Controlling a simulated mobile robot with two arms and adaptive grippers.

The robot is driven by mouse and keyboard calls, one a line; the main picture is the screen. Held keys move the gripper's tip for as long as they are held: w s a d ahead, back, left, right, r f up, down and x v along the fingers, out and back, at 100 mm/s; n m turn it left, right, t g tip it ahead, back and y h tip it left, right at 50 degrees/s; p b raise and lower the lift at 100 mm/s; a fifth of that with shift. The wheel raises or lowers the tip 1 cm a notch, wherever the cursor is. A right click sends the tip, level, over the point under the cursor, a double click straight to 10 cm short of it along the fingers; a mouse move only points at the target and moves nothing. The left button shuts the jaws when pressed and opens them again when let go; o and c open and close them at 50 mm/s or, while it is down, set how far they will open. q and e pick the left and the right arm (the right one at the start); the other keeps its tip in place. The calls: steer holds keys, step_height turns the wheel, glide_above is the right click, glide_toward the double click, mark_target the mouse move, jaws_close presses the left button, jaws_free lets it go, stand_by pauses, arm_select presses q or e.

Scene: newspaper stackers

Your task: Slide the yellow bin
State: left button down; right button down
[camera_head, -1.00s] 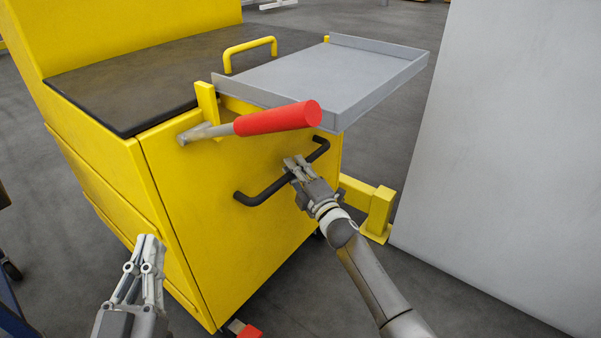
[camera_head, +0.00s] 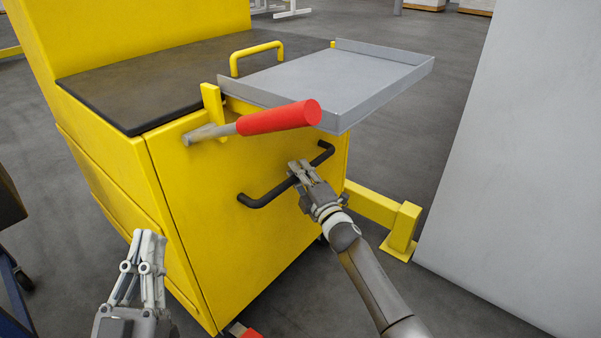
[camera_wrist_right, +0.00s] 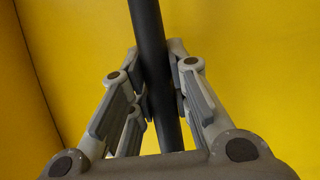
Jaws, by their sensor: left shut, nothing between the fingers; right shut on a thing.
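The yellow bin (camera_head: 235,228) stands in the middle of the head view, with a black bar handle (camera_head: 262,199) on its front panel. My right gripper (camera_head: 297,168) is shut on the handle near its middle. In the right wrist view the handle (camera_wrist_right: 148,50) runs between the fingers of the right gripper (camera_wrist_right: 158,95), with the yellow panel (camera_wrist_right: 235,50) behind. A red-gripped lever (camera_head: 275,118) sticks out above the handle. My left gripper (camera_head: 150,238) is shut and empty, in front of the bin's left side and apart from it.
A grey tray (camera_head: 335,80) juts from the bin's upper right. A yellow floor bracket (camera_head: 400,228) stands right of the bin, before a large pale panel (camera_head: 510,150). A dark cart (camera_head: 12,290) is at the left edge. Open floor lies behind the tray.

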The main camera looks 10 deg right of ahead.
steer(key=c, duration=1.5)
jaws_free()
steer(key=shift+s+a+f, duration=0.1)
steer(key=shift+a+f, duration=0.2)
steer(key=shift+a, duration=0.1)
steer(key=shift+o, duration=0.9)
steer(key=shift+d+r, duration=0.1)
steer(key=shift+d, duration=0.1)
steer(key=v, duration=1.2)
